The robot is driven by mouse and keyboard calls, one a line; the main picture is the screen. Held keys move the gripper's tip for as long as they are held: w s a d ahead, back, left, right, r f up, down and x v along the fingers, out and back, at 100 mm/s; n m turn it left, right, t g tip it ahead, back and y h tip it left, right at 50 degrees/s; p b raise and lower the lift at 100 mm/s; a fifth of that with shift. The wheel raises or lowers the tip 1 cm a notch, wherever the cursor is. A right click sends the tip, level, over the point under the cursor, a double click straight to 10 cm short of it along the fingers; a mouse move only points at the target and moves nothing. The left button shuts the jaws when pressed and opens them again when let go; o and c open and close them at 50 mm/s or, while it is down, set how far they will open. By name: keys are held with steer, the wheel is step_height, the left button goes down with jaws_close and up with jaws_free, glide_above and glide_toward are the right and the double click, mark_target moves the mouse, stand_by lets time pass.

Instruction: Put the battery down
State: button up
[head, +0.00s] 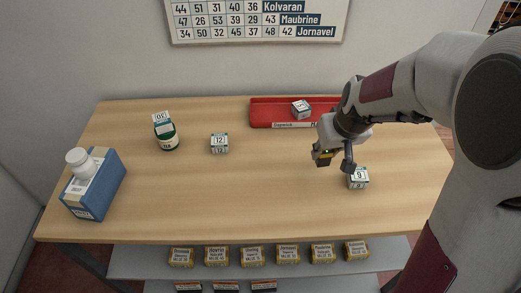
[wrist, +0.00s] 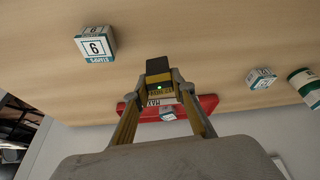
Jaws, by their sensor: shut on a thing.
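The battery (head: 322,157) is a small black and yellow block with a green light. My gripper (head: 332,152) is shut on it over the right part of the wooden counter (head: 255,205). The wrist view shows the battery (wrist: 158,72) between the two fingertips of my gripper (wrist: 160,84). It appears to be above the counter top, but the exact gap cannot be told. My fingers hide part of its sides.
A white numbered box (head: 358,179) stands close by, right of the battery. A red tray (head: 262,113) with a box (head: 300,109) lies behind. The front middle is clear.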

steer(key=w+a+r+n, duration=0.1)
steer(key=w+a+r, duration=0.1)
steer(key=a, duration=0.4)
steer(key=w+a+r+n+y, duration=0.1)
steer(key=w+a+r, duration=0.1)
steer(key=w+a, duration=0.2)
steer(key=a, duration=0.3)
steer(key=shift+w+r+n, duration=0.3)
steer(key=shift+r+n, duration=0.1)
steer(key=shift+f, duration=0.1)
steer(key=shift+f, duration=3.05)
steer(key=shift+f, duration=0.1)
steer(key=shift+f, duration=1.75)
steer(key=shift+f, duration=0.2)
